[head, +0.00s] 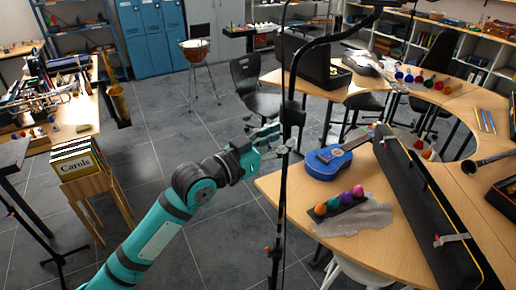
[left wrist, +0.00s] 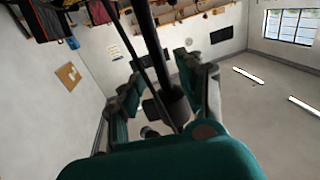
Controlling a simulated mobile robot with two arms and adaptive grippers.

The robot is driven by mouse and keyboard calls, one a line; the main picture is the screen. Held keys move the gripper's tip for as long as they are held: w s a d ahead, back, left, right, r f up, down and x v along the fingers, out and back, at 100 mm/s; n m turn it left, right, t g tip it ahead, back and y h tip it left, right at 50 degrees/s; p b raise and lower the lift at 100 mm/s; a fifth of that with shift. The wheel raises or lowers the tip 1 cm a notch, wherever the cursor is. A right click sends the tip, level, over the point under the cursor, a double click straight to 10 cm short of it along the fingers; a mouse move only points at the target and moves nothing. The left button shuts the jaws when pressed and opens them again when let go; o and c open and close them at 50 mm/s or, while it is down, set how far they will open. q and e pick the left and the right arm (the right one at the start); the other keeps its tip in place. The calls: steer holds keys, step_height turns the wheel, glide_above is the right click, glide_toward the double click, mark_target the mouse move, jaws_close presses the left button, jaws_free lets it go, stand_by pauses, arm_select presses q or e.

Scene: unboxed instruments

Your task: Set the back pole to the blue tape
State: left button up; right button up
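A tall, thin black pole (head: 281,200) stands upright in the middle of the head view. A thicker dark clutch section (head: 291,113) sits on it, and a curved black arm rises to the upper right. In the left wrist view the dark pole (left wrist: 148,45) runs between the fingers, with a black collar (left wrist: 178,105) near the right finger. My left gripper (head: 273,140) is at the pole just below the clutch section; its fingers (left wrist: 163,95) are apart on either side of the pole. Whether they touch it is unclear. I cannot make out blue tape. My right gripper is out of view.
A curved wooden table (head: 280,192) right of the pole holds a blue ukulele (head: 328,162), coloured shakers and a long black case (head: 425,210). A wooden crate of songbooks (head: 78,160) stands left. Grey floor (head: 165,125) is open behind my left arm.

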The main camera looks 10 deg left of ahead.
arm_select(q)
steer(key=v, duration=0.9)
